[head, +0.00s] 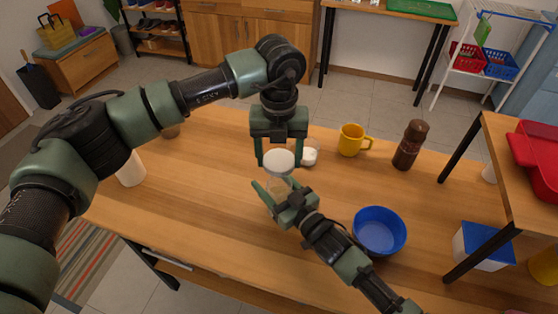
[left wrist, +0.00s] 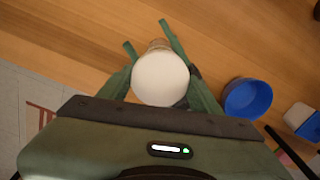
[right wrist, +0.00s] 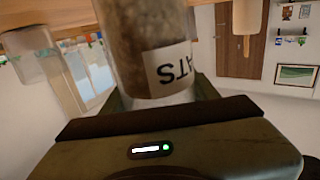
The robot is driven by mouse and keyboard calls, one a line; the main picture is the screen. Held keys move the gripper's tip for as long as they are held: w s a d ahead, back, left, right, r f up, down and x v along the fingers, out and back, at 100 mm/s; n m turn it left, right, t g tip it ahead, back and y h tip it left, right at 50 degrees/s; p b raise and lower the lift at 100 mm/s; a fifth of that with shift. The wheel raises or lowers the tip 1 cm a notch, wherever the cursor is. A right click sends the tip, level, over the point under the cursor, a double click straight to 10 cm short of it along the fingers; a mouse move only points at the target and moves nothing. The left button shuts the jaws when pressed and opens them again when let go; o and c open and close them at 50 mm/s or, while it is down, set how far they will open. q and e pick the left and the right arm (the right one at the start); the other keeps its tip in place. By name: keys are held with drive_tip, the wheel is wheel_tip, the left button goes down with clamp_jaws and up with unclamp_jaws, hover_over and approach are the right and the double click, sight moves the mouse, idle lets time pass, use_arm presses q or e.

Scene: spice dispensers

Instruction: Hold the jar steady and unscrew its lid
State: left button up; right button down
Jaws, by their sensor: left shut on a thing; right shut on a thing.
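A clear jar with a white lid (head: 279,160) stands upright in the middle of the wooden table in the head view. My left gripper (head: 280,163) comes from above, with its fingers on either side of the lid, shut on it. The round lid also fills the middle of the left wrist view (left wrist: 160,78). My right gripper (head: 272,190) is shut on the jar body below the lid, coming from the lower right. The right wrist view shows the jar body (right wrist: 145,40) close up, with brown contents and a label reading "ATS" upside down. The jar's base is hidden.
A small white item (head: 310,156) is just behind the jar. A yellow mug (head: 350,140) and a brown mill (head: 409,146) stand behind right. A blue bowl (head: 379,233) is close to my right arm. A raised shelf (head: 510,165) is at right. The table's left-front area is clear.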

drive_tip(key=shift+c, duration=1.8)
unclamp_jaws()
